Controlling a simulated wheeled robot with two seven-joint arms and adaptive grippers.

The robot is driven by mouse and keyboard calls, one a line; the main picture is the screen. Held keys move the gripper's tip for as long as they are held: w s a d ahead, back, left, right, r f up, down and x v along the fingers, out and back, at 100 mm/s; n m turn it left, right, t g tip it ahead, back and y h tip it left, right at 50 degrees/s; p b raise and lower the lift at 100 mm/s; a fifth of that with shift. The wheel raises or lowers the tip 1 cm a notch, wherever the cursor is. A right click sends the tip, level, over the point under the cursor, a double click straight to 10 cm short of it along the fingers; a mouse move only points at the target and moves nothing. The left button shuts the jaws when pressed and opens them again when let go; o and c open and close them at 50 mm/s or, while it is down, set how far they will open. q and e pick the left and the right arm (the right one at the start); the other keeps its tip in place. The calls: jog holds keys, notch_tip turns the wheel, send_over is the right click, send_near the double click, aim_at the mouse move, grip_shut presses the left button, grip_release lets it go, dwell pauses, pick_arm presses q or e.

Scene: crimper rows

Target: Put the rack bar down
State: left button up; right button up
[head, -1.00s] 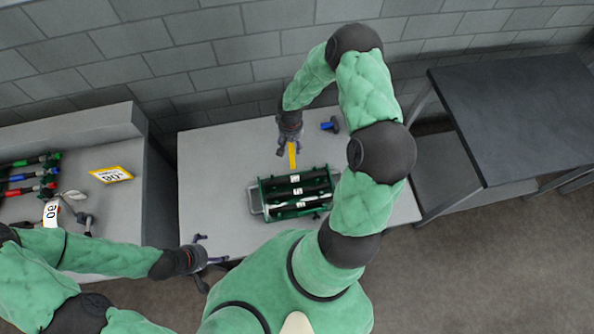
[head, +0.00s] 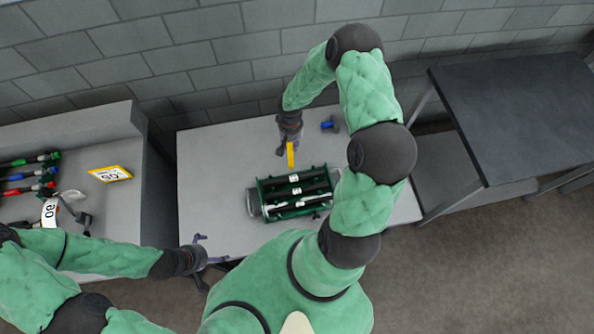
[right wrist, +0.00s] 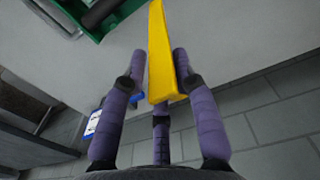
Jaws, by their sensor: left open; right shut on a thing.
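The rack bar appears to be the long yellow bar (head: 291,156) held by my right gripper (head: 290,142) in the head view. In the right wrist view the yellow bar (right wrist: 162,50) lies between the purple fingers of the right gripper (right wrist: 158,70), which is shut on it. The bar's tip points toward the green rack (head: 263,205), a little behind its back edge. Whether the bar touches the table is not clear. My left gripper (head: 200,250) is open and empty by the front left edge of the table.
The green rack holds dark bars with white labels and stands on the light table (head: 215,165). A blue-ended tool (head: 328,125) lies to the right of my right gripper. A yellow-edged sign (head: 110,174) and several tools lie on the left bench. The table's left part is clear.

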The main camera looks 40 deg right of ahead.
jog(key=shift+s+a+f+b, duration=0.1)
jog(key=shift+s+a+b, duration=0.4)
jog(key=shift+s, duration=0.3)
jog(key=shift+s+a+f+b, duration=0.1)
jog(key=shift+s+a+b, duration=0.4)
jog(key=shift+s, duration=0.3)
jog(key=shift+s+a+f+b, duration=0.1)
jog(key=shift+s+a+b, duration=0.35)
jog(key=shift+s, duration=0.35)
jog(key=shift+o, duration=0.5)
jog(key=shift+s+a+b, duration=0.2)
jog(key=shift+s+b, duration=0.2)
jog(key=shift+s, duration=0.1)
jog(key=shift+s+a+b, duration=0.2)
jog(key=shift+s+b, duration=0.2)
jog(key=shift+s, duration=0.05)
jog(key=shift+s+a+r+b, duration=0.1)
jog(key=shift+s+a+b, duration=0.2)
jog(key=shift+s, duration=0.2)
jog(key=shift+d, duration=0.1)
